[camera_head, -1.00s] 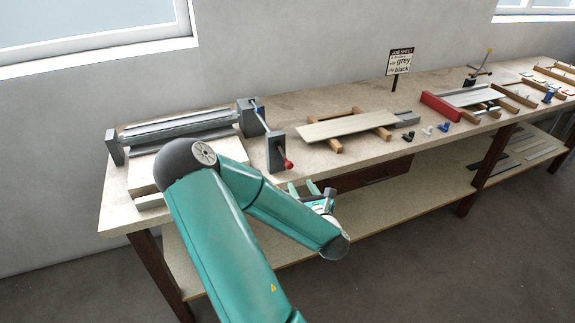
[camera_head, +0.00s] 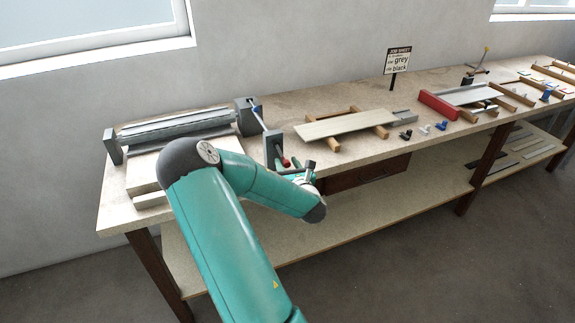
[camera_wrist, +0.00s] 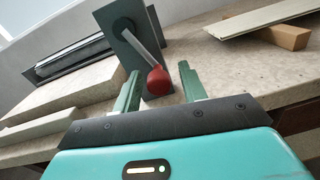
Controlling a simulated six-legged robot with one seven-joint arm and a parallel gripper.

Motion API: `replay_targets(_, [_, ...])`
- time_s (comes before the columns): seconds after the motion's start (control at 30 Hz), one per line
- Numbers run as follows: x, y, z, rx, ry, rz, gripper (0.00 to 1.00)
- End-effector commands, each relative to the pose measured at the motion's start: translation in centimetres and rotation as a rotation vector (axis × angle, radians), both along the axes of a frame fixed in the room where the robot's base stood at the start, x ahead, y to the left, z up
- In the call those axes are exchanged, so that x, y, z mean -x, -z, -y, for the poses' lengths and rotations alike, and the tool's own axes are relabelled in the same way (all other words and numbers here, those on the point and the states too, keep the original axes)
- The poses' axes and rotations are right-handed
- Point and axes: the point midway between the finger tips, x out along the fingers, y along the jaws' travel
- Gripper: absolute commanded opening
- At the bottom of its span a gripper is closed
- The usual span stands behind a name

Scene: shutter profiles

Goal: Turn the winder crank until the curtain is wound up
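The winder crank (camera_wrist: 145,45) has a light arm on a dark grey bracket and ends in a red knob (camera_wrist: 159,81). In the head view the knob (camera_head: 285,162) hangs low at the bench's front edge. The rolled grey curtain (camera_head: 180,128) lies between end brackets at the bench's left end; it also shows in the wrist view (camera_wrist: 75,55). My gripper (camera_wrist: 158,80) is open, with one green finger on each side of the red knob. The fingers appear apart from the knob. In the head view my arm partly hides the gripper.
A pale slat (camera_head: 345,125) rests on wooden supports right of the crank. Small black, white and blue parts (camera_head: 424,130) and a red block (camera_head: 438,105) lie farther right. A job sheet sign (camera_head: 397,61) stands at the back.

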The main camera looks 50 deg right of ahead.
Motion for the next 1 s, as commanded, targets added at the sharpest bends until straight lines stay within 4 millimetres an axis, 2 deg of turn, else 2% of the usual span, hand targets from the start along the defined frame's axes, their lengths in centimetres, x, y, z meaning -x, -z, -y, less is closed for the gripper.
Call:
replay_targets(0.03, [0.01, 0.00, -0.01, 0.000, 0.000, 0.000, 0.31])
replay_targets(0.2, [0.05, 0.00, 0.02, 0.000, 0.001, 0.000, 0.00])
replay_targets(1.0, [0.01, -0.04, 0.18, 0.007, 0.005, -0.005, 0.00])
